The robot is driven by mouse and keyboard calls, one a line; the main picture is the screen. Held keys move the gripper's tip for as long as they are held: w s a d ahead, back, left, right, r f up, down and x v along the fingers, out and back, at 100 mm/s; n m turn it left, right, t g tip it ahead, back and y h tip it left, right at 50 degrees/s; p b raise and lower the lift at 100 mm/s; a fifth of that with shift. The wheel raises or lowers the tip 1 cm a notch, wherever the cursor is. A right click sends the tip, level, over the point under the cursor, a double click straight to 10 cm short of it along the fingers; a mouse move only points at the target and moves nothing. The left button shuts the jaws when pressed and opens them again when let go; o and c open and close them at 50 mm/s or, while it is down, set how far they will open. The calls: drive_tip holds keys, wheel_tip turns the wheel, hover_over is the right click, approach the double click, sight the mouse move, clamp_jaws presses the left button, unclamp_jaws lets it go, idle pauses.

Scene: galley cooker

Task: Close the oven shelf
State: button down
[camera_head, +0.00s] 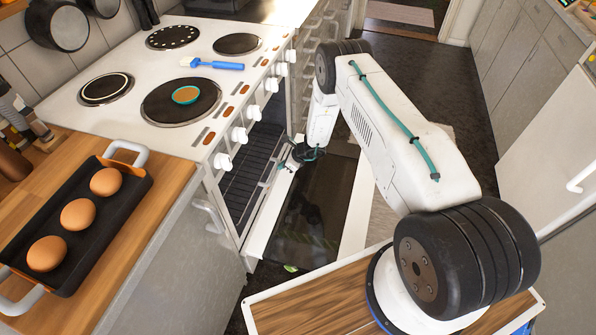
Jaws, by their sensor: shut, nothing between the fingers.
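The white cooker's oven (227,215) is open at the front. Its door (310,205) is folded down, with a dark glass panel and a pale frame. A dark wire oven shelf (245,178) shows in the opening; I cannot tell how far it sticks out. My gripper (284,166) is at the oven mouth, beside the shelf's right side and over the door's inner edge. It is small and dark here, shut and empty. I cannot tell whether it touches the shelf.
The hob holds a blue-handled brush (222,65) and a small teal-rimmed dish (186,95). A black tray (118,205) with three eggs is on the wooden counter (160,195). Grey cabinets (535,60) and a white door (550,140) bound the right.

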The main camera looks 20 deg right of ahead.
sight(265, 164)
drive_tip(key=shift+w+a, duration=1.05)
drive_tip(key=shift+a, duration=0.2)
drive_tip(key=shift+w+a, duration=1.05)
drive_tip(key=shift+a, duration=0.25)
drive_tip(key=d, duration=0.1)
drive_tip(key=s+d, duration=0.2)
drive_tip(key=shift+d+r, duration=0.15)
drive_tip(key=shift+r, duration=0.2)
drive_tip(key=v, duration=1)
drive_tip(key=shift+s, duration=0.25)
